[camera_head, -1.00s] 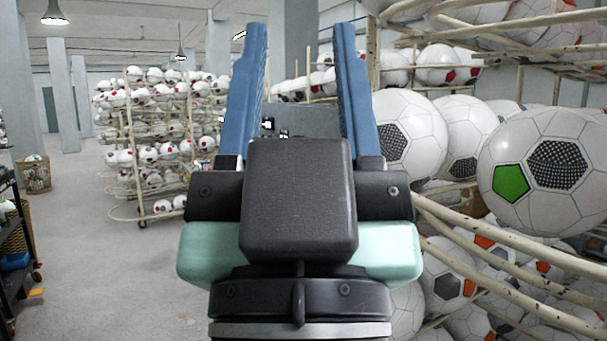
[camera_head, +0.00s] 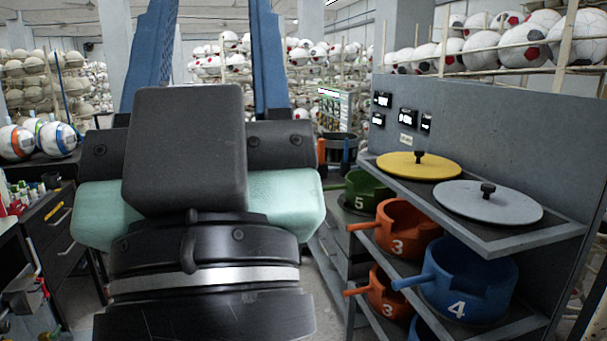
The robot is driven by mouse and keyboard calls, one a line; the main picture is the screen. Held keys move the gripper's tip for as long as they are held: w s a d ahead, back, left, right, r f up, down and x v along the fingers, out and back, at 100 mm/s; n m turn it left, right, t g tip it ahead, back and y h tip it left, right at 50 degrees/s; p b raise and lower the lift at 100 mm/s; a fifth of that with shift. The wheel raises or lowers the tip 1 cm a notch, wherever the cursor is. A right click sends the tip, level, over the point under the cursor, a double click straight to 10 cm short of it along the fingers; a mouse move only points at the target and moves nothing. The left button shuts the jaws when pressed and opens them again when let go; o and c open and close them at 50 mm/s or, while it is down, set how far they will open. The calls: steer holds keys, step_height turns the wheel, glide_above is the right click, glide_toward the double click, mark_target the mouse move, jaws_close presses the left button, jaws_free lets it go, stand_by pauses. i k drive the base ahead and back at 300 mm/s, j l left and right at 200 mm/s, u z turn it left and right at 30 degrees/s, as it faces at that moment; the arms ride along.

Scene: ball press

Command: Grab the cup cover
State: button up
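Two round flat covers with black knobs lie on the top shelf of a grey rack at the right. One cover is yellow (camera_head: 400,166); the other is a grey cover (camera_head: 465,203), nearer to me and to its right. I cannot tell which one is the cup cover. My gripper (camera_head: 210,15) is in the left half of the view, with its two blue fingers spread wide apart and nothing seen between them. It is to the left of the covers and apart from them. The fingertips reach the top edge of the picture.
Below the covers, the rack (camera_head: 570,228) holds numbered cups with handles: an orange cup (camera_head: 405,232), a blue cup (camera_head: 470,285) and a green cup (camera_head: 365,195). Ball racks fill the back.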

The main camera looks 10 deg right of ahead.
mark_target(488, 203)
steer(key=i+z, duration=0.1)
steer(key=i, duration=0.45)
steer(key=i+j+z, duration=0.15)
steer(key=i, duration=0.4)
steer(key=i+z, duration=0.2)
steer(key=z, duration=0.25)
steer(key=i+j+z, duration=0.15)
steer(key=z, duration=0.25)
steer(key=i+j+z, duration=0.15)
steer(key=z, duration=0.3)
steer(key=i+j+z, duration=0.1)
steer(key=j+z, duration=0.15)
steer(key=z, duration=0.2)
steer(key=i+j+z, duration=0.1)
steer(key=j+z, duration=0.15)
steer(key=z, duration=0.15)
steer(key=j+z, duration=0.3)
steer(key=z, duration=0.15)
steer(key=j+z, duration=0.3)
steer(key=z, duration=0.15)
steer(key=j+z, duration=0.1)
steer(key=j, duration=0.1)
